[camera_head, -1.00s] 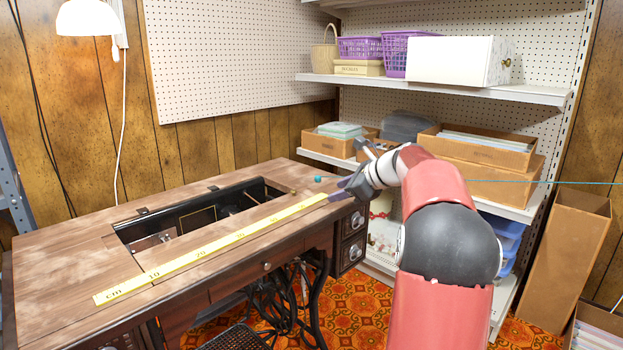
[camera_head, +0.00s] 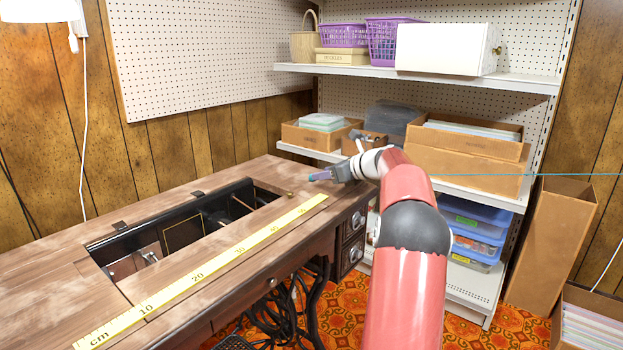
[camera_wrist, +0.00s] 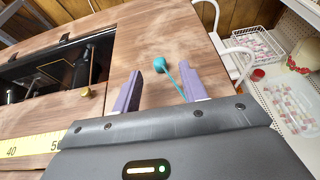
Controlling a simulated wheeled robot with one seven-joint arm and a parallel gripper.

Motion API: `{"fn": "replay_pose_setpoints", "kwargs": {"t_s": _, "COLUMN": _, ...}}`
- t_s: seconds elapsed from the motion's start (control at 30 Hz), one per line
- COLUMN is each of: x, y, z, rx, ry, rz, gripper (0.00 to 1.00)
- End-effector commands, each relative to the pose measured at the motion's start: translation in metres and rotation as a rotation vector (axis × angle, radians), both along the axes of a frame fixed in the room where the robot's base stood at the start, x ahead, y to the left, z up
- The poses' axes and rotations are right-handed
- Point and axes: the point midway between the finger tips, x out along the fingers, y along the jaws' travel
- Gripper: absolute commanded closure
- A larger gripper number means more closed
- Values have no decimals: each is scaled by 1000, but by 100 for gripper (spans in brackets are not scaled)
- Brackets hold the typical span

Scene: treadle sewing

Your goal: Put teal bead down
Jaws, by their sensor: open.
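The small round teal bead (camera_wrist: 160,65) is at the right end of the wooden sewing table (camera_wrist: 119,57), with a teal thread running from it past the right finger. My gripper (camera_wrist: 158,71) is open. Its two purple fingers stand apart on either side of the bead, which shows in the gap near their tips and touches neither finger in this view. In the head view my gripper (camera_head: 321,176) is low over the table's back right part, and the bead (camera_head: 312,177) shows at its fingertips. I cannot tell whether the bead rests on the wood.
A yellow measuring tape (camera_head: 215,262) lies along the table front. The machine well (camera_head: 180,228) is open left of my gripper. Shelves with cardboard boxes (camera_head: 465,165) stand behind my arm. A teal line (camera_head: 580,176) crosses the right side. Bare wood surrounds the bead.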

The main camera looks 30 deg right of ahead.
Motion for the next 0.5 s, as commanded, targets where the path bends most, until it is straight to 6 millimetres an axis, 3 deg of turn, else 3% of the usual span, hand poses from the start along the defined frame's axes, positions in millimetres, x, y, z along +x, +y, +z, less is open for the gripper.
{"fn": "replay_pose_setpoints", "kwargs": {"t_s": 0.2, "x": 29, "y": 11, "z": -13, "rx": 0, "ry": 1, "rz": 3, "gripper": 57}}
{"fn": "replay_pose_setpoints", "kwargs": {"t_s": 0.43, "x": 32, "y": 12, "z": -15, "rx": -1, "ry": 1, "rz": 1, "gripper": 57}}
{"fn": "replay_pose_setpoints", "kwargs": {"t_s": 0.5, "x": 32, "y": 12, "z": -15, "rx": -1, "ry": 1, "rz": 1, "gripper": 64}}
